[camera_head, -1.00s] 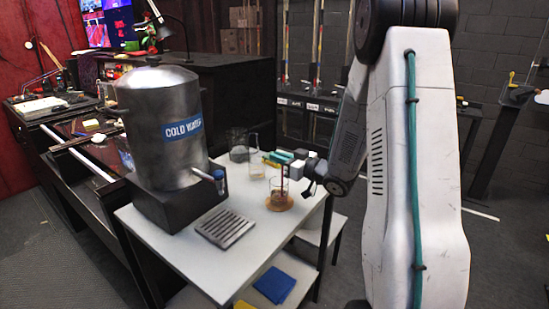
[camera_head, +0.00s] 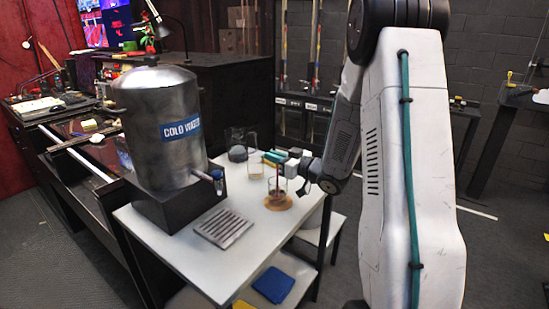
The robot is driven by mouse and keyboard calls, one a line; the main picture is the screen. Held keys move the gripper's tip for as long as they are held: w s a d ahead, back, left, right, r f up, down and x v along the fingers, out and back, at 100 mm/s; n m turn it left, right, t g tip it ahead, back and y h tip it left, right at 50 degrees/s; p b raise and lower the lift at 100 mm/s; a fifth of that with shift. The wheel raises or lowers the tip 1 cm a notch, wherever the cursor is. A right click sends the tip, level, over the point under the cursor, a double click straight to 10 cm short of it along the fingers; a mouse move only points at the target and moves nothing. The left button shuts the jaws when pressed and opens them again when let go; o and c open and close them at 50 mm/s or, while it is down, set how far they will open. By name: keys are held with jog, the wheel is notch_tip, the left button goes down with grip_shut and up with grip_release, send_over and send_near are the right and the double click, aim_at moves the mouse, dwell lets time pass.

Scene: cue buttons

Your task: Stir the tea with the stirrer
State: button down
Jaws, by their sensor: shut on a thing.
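A clear glass (camera_head: 270,190) with dark tea low inside stands on a round brown coaster (camera_head: 279,204) near the right edge of the white table. A thin dark red stirrer (camera_head: 279,178) stands roughly upright, its lower end down in the glass. My gripper (camera_head: 279,160) is above the glass, coming from the right, with its fingers shut on the upper part of the stirrer. The fingertips are small in view and partly merge with the things behind.
A steel cold water dispenser (camera_head: 160,110) stands on the table's left, with a drip grate (camera_head: 222,228) before it. A glass jug (camera_head: 237,145) and another clear glass (camera_head: 255,167) stand behind the tea glass. Blue cloth (camera_head: 273,285) lies below. The table's front (camera_head: 235,270) is clear.

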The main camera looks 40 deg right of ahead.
jog(key=shift+r, duration=0.1)
notch_tip(320, 180, up, 8)
dwell(0.9)
jog(key=shift+r, duration=0.1)
dwell(0.6)
jog(key=shift+r, duration=2.45)
